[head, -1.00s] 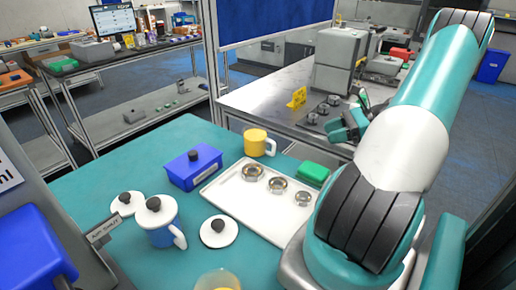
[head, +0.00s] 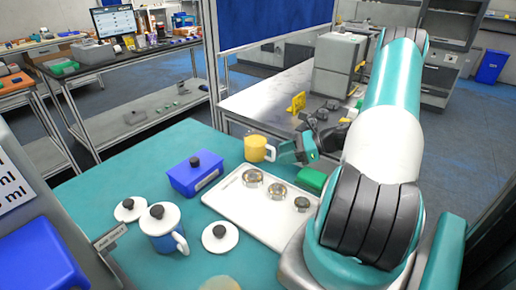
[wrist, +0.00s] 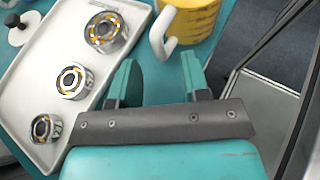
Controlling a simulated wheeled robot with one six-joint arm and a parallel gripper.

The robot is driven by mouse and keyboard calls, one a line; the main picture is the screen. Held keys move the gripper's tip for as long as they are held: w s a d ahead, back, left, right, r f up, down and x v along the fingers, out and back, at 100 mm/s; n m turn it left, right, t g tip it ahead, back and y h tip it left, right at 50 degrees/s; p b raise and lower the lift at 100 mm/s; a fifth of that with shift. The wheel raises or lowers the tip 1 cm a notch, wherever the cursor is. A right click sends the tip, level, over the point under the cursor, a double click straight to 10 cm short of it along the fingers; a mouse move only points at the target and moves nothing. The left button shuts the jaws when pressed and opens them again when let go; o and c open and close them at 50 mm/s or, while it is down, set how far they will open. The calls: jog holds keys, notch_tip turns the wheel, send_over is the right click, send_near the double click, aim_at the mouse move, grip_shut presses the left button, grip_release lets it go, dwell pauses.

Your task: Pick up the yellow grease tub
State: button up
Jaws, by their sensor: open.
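The yellow tub (head: 255,148), with a pale handle on its right side, stands upright on the teal table behind the white tray. It also shows cut off at the top of the wrist view (wrist: 195,18), its white handle towards my gripper. My gripper (head: 292,151) is open and empty, just right of the tub in the head view. In the wrist view the two teal fingers of my gripper (wrist: 160,78) point towards the tub and handle, with a gap before them. Nothing is between the fingers.
The white tray (head: 237,206) holds three metal bearings (wrist: 72,80) beside my gripper. A green block (head: 311,180) lies by the tray's right edge. A blue box (head: 195,175) stands left of the tub. A blue mug (head: 163,232) and white lids (head: 220,238) are nearer.

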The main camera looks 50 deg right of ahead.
aim_at(260, 150)
jog(key=shift+x, duration=1.25)
grip_shut()
jog(key=shift+r, duration=0.1)
jog(key=shift+r, duration=0.1)
